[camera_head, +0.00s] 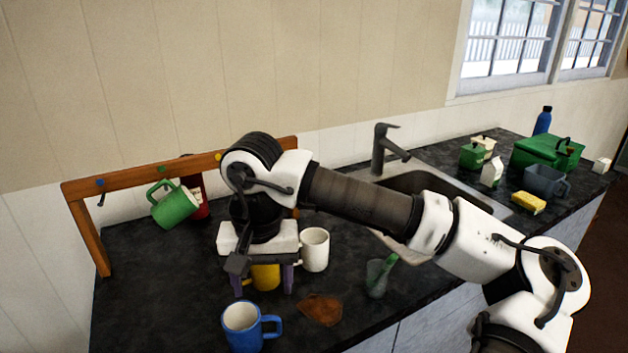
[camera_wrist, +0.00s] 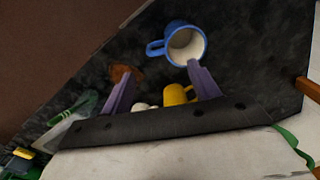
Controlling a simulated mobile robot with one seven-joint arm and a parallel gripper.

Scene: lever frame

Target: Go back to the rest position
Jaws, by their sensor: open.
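My gripper (camera_head: 264,286) points down over the dark counter (camera_head: 150,300), its two purple fingers spread apart. In the wrist view my gripper (camera_wrist: 161,76) is open, with no object held between the fingers. A yellow mug (camera_head: 265,277) shows between the fingers in the head view, partly hidden; it also shows in the wrist view (camera_wrist: 176,95). I cannot tell how far below the fingers it is. A blue mug (camera_head: 242,328) stands nearer the front, apart from the gripper. A white mug (camera_head: 314,250) stands just right of my gripper.
A wooden rack (camera_head: 130,178) stands at the back left, with a tilted green mug (camera_head: 174,206) hanging on it. A red object (camera_head: 197,197) is behind. A brown patch (camera_head: 320,309) and a glass (camera_head: 377,278) lie right. The sink (camera_head: 480,199) and faucet (camera_head: 379,150) are beyond my arm.

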